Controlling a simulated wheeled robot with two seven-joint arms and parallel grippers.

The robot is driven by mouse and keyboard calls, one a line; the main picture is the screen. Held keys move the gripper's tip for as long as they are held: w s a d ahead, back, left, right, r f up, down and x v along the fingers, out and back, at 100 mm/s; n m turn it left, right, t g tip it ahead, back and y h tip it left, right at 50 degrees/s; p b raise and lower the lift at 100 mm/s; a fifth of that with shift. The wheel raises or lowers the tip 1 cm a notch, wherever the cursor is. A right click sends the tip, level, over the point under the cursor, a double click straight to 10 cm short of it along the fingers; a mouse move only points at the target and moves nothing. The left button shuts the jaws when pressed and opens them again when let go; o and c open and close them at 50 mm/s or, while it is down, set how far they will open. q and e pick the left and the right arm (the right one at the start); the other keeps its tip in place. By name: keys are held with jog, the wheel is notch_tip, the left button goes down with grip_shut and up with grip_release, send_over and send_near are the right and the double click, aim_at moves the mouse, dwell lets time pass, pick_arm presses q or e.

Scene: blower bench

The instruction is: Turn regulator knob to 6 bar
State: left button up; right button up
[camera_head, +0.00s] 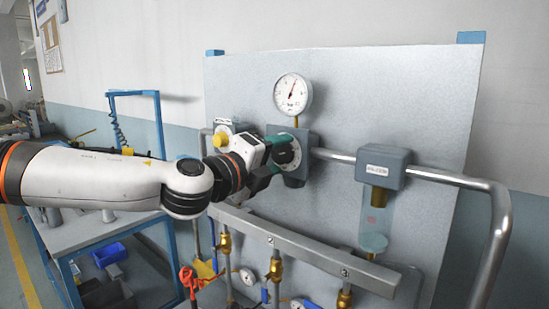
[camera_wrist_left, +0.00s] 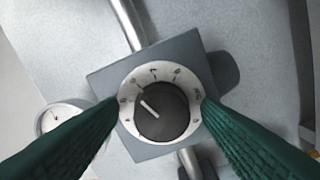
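The regulator knob (camera_wrist_left: 165,118) is a dark round cap with a white pointer line inside a white numbered ring, on a grey square block. In the wrist view the line points to the upper left; the numerals are too small to read surely. My left gripper (camera_wrist_left: 161,102) has its two green fingers wide apart, one at each side of the ring, with a visible gap to the dark cap. In the head view the left gripper (camera_head: 279,158) is at the regulator block (camera_head: 299,177) and partly hides the knob. My right gripper is not in view.
A filter unit (camera_head: 383,167) with a clear bowl is to the right. A pipe (camera_head: 447,178) runs across the grey panel (camera_head: 400,95). A manifold (camera_head: 300,252) with brass valves sits below.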

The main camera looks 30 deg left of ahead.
pick_arm(q)
jog(key=s+b, duration=0.3)
jog(key=s, duration=0.9)
jog(key=shift+a, duration=0.45)
dwell(0.4)
